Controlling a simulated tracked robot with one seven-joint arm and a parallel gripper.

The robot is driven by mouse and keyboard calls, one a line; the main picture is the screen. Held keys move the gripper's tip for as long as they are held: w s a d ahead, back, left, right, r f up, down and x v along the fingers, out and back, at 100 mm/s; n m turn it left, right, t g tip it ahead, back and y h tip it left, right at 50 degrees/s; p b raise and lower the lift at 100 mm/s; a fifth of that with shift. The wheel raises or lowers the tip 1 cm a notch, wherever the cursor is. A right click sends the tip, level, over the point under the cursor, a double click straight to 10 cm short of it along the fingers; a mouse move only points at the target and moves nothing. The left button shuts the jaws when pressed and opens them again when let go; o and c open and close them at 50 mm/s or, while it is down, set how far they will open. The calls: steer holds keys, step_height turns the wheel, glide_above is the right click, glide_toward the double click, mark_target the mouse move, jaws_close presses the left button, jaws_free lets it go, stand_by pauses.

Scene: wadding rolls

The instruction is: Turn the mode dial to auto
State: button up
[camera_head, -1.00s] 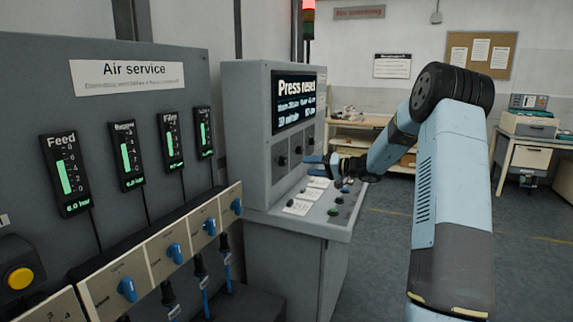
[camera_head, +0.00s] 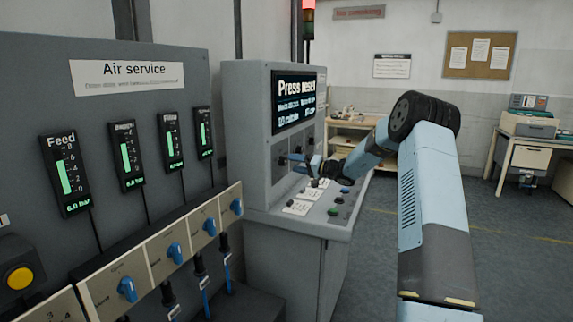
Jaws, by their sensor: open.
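The grey press console (camera_head: 248,135) has a row of small dark dials on its upright face below the screen (camera_head: 294,101). One dial (camera_head: 298,149) shows just above my gripper. The labels are too small to read, so I cannot tell which dial is the mode dial or where it points. My gripper (camera_head: 288,161) is open, its blue-tipped fingers at the console face by the leftmost dial, which it partly covers. I cannot tell whether the fingers touch that dial.
Below my gripper, the console's sloping shelf (camera_head: 326,213) carries buttons and paper cards. The air service panel (camera_head: 130,90) stands at left with gauges and blue knobs (camera_head: 127,289). A workbench (camera_head: 352,125) stands behind. Open floor lies to the right.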

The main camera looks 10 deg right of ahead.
mark_target(286, 162)
steer(key=shift+x, duration=1.85)
steer(key=shift+s, duration=0.1)
steer(key=c, duration=1)
steer(key=shift+a, duration=0.15)
steer(key=shift+c, duration=0.3)
